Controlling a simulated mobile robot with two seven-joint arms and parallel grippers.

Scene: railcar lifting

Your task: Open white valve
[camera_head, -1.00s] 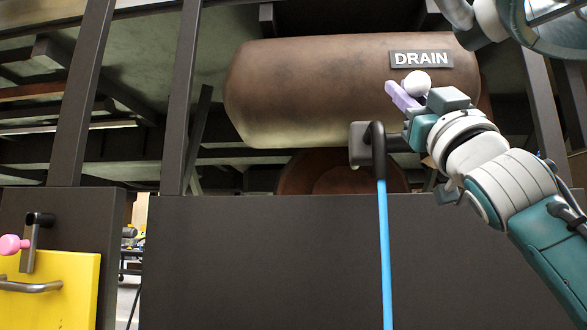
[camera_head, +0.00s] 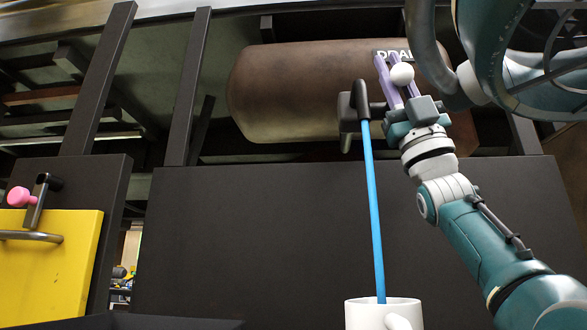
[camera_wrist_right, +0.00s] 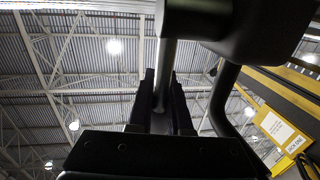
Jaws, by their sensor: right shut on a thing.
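The white valve's round white knob (camera_head: 402,74) shows in the head view in front of the brown tank, just below the DRAIN sign (camera_head: 391,54). My right gripper (camera_head: 394,62) has its purple fingers on either side of the valve handle, just below and behind the knob, and is shut on it. In the right wrist view a grey metal rod (camera_wrist_right: 165,75) sits between the dark fingers. A dark spout (camera_head: 360,98) left of the gripper pours a straight blue stream (camera_head: 374,205) down into a white mug (camera_head: 362,316). My left gripper is not in view.
A brown tank (camera_head: 285,95) lies behind a dark panel (camera_head: 270,240). A yellow box (camera_head: 50,265) with a metal handle and a pink knob (camera_head: 19,197) stand at the left. Dark posts rise at the left and right.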

